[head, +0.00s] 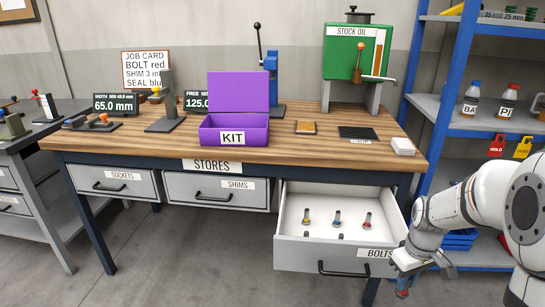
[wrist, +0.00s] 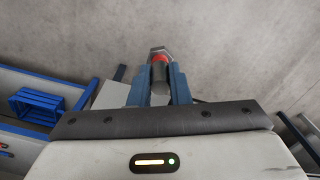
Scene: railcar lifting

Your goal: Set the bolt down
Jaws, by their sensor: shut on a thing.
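My gripper (wrist: 160,82) is shut on a bolt (wrist: 159,60) with a grey head and a red band. In the head view my gripper (head: 404,280) hangs low at the right, beside the open drawer and over the floor. The bolt is mostly hidden there, with a little red showing. The open BOLTS drawer (head: 329,255) holds several bolts: one with a yellow band (head: 307,216), one blue (head: 337,218), one red (head: 367,220), and others partly hidden by the drawer front. The purple KIT box (head: 206,133) stands open on the bench; its inside is mostly hidden.
The wooden bench (head: 290,152) also holds a green STOCK OIL dispenser (head: 341,55), an orange pad (head: 306,127), a dark mat (head: 358,133) and a white block (head: 402,146). A job card (head: 146,70) reads BOLT red. Blue shelving (head: 432,90) stands at right.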

